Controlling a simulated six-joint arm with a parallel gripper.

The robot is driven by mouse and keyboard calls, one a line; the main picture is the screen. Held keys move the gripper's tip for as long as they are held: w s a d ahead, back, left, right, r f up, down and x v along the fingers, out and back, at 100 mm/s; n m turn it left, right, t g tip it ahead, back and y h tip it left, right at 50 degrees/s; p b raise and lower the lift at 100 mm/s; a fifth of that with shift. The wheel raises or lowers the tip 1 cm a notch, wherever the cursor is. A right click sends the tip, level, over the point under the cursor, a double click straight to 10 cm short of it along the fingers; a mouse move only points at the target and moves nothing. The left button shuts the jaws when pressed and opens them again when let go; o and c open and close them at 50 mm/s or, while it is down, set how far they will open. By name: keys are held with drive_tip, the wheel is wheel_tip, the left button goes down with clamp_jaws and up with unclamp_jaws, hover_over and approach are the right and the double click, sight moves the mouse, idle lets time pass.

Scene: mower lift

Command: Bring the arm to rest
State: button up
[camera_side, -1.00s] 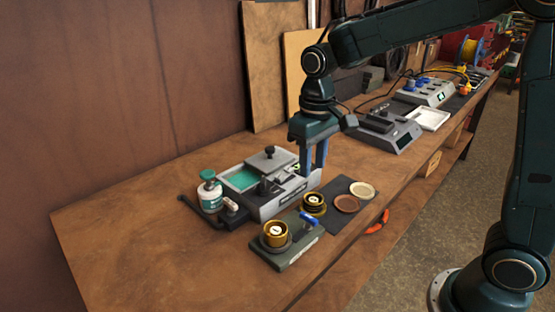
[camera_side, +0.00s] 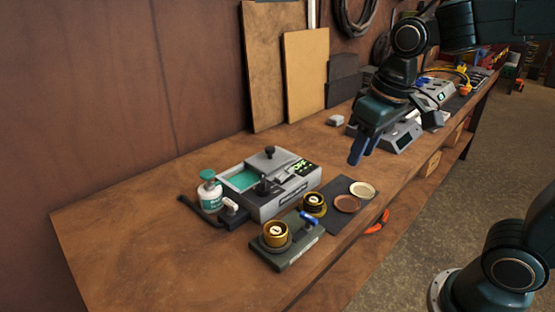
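My gripper (camera_side: 362,156) hangs above the bench at the centre right, beyond the grey machine. Its blue fingers point down and look apart, with nothing seen between them. It is clear of everything below it. My arm reaches in from the upper right. The grey machine (camera_side: 285,205) with a teal window and a black knob stands on the bench, to the lower left of my gripper.
A white bottle with a green cap (camera_side: 209,193) stands left of the machine. Two round discs lie on a dark mat (camera_side: 339,187). Grey devices (camera_side: 402,138) stand behind my gripper. The bench's left part is clear.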

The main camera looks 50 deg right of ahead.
drive_tip(key=s+d+t, duration=0.1)
drive_tip(key=s+t, duration=0.1)
drive_tip(key=s, duration=0.8)
drive_tip(key=shift+t, duration=0.4)
drive_tip(key=shift+d, duration=0.1)
drive_tip(key=shift+c, duration=0.4)
